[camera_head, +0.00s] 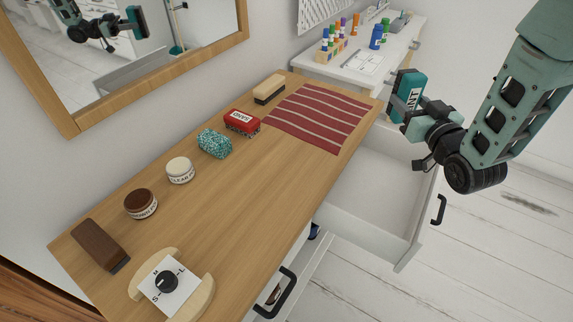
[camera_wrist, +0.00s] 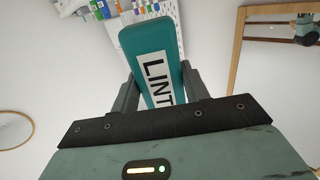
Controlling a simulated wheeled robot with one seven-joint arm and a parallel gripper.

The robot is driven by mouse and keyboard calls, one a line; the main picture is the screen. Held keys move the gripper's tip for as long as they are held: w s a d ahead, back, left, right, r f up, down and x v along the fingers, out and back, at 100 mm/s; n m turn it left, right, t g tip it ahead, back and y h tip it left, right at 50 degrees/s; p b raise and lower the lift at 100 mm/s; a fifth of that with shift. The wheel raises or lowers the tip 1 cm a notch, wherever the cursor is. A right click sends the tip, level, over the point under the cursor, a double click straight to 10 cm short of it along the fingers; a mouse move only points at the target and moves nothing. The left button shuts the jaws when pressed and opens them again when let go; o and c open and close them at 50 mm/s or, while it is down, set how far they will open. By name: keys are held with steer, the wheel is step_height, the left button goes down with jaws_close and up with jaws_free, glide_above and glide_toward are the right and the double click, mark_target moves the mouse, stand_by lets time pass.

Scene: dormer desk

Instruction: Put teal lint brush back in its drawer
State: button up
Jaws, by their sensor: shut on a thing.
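The teal lint brush (camera_head: 406,95) with a white "LINT" label is held in my gripper (camera_head: 411,115), above the far right end of the desk. In the wrist view the lint brush (camera_wrist: 152,60) sits between the two fingers of my gripper (camera_wrist: 155,95). An open white drawer (camera_head: 376,185) pulls out from the desk's right side, below and left of my gripper. The part of its inside that shows looks empty; my arm hides some of its far right side.
A red striped cloth (camera_head: 318,118), beige brush (camera_head: 269,89), red tin (camera_head: 241,123), teal speckled sponge (camera_head: 214,143), two jars and a brown brush (camera_head: 100,246) lie on the wooden desktop (camera_head: 225,215). A lower-left drawer with a black handle (camera_head: 276,295) is partly open. A mirror (camera_head: 150,30) hangs behind.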

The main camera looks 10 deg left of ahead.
steer(key=s+a+n+g+y+b, duration=0.45)
steer(key=s+a, duration=0.25)
steer(key=a, duration=0.5)
steer(key=s+a+n+g+y+b, duration=0.45)
steer(key=s+a, duration=0.35)
steer(key=a, duration=0.4)
steer(key=shift+g, duration=0.6)
steer(key=shift+s+a+f+b, duration=0.15)
steer(key=shift+f+b, duration=0.25)
steer(key=shift+f, duration=2.05)
steer(key=shift+s+d+f+b, duration=0.1)
steer(key=shift+f+b, duration=0.3)
steer(key=shift+f, duration=2.05)
steer(key=shift+f, duration=0.2)
steer(key=o, duration=0.9)
steer(key=shift+r, duration=0.1)
